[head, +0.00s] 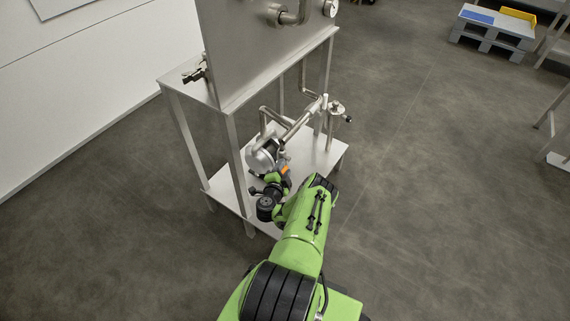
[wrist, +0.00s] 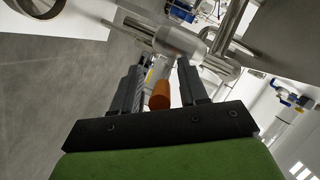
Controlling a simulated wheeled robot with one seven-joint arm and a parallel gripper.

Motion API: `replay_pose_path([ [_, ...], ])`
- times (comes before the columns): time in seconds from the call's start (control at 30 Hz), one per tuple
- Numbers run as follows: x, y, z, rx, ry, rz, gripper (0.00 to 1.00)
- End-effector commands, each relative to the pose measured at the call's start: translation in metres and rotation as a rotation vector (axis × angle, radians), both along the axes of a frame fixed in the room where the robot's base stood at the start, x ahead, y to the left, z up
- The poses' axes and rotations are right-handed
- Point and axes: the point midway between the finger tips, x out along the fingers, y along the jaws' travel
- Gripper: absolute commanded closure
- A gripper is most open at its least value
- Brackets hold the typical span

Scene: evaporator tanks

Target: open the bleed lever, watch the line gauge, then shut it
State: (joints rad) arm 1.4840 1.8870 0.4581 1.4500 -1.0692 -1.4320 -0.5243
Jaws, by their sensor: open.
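An orange cylindrical grip (wrist: 160,96), which looks like the bleed lever's handle, shows in the wrist view between the two dark fingers of my gripper (wrist: 162,66). The fingers stand apart, and I cannot tell whether either touches it. Bare metal pipework lies just beyond the fingertips. In the head view a small orange patch (head: 285,170) shows at the end of my arm, beside the pipework; my fingers are hard to make out there. A round dial (head: 330,8) sits at the top by the tank; its reading is too small to tell. I cannot tell whether it is the line gauge.
A steel tank (head: 265,50) stands on a metal frame with a lower shelf (head: 318,152). A rounded metal housing (head: 262,155) and pipes (head: 300,122) crowd the space by my gripper. Open floor lies to the right; a grey pallet (head: 492,32) stands far off.

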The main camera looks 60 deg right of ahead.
Motion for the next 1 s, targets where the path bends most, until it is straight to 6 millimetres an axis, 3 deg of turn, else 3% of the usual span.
replay_pose_path([
  [0.2,0.0,0.0001,0.0002,0.0,0.0,0.0,0.57],
  [0.5,-0.0001,0.0,0.0003,0.0,0.001,0.0,1.0],
  [1.0,-0.0092,0.0003,-0.0001,-0.029,0.01,0.002,1.0],
])
